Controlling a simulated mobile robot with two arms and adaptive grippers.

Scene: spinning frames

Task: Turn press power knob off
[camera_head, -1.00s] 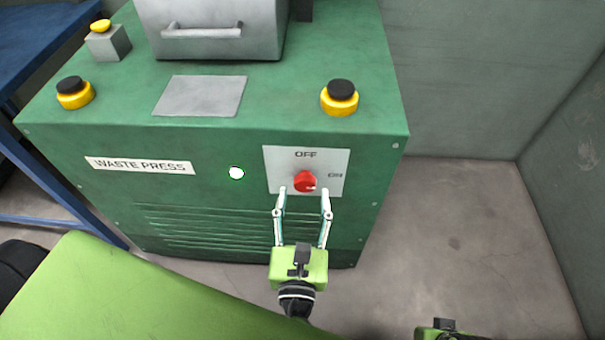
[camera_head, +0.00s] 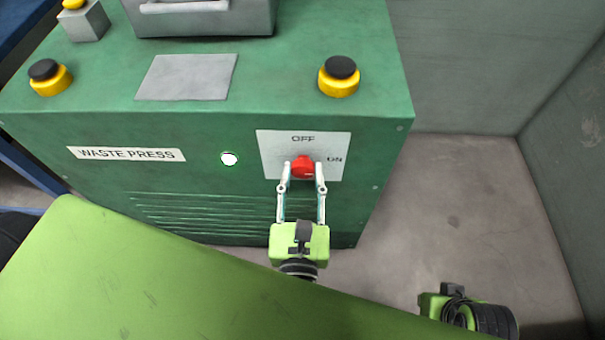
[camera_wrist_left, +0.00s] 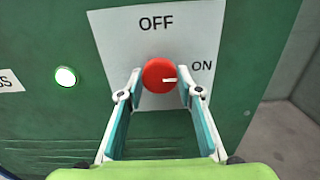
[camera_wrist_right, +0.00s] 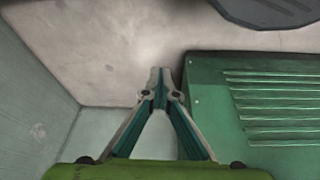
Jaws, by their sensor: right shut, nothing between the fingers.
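The red power knob (camera_head: 303,167) sits on a grey plate (camera_head: 270,150) marked OFF at the top and ON at the right, on the front of the green waste press (camera_head: 110,185). In the left wrist view the knob (camera_wrist_left: 159,75) has a white mark pointing right, toward ON. My left gripper (camera_head: 303,166) is open, with its fingertips on either side of the knob; I cannot tell whether they touch it. My right gripper (camera_wrist_right: 160,75) is shut and empty, over the floor in its wrist view. Its fingers are out of sight in the head view.
A lit white lamp (camera_head: 229,159) is left of the plate. Two yellow buttons with black caps stand on the press top, the right one (camera_head: 339,77) above the plate. Walls stand behind and at the right. The floor (camera_head: 460,200) right of the press is clear.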

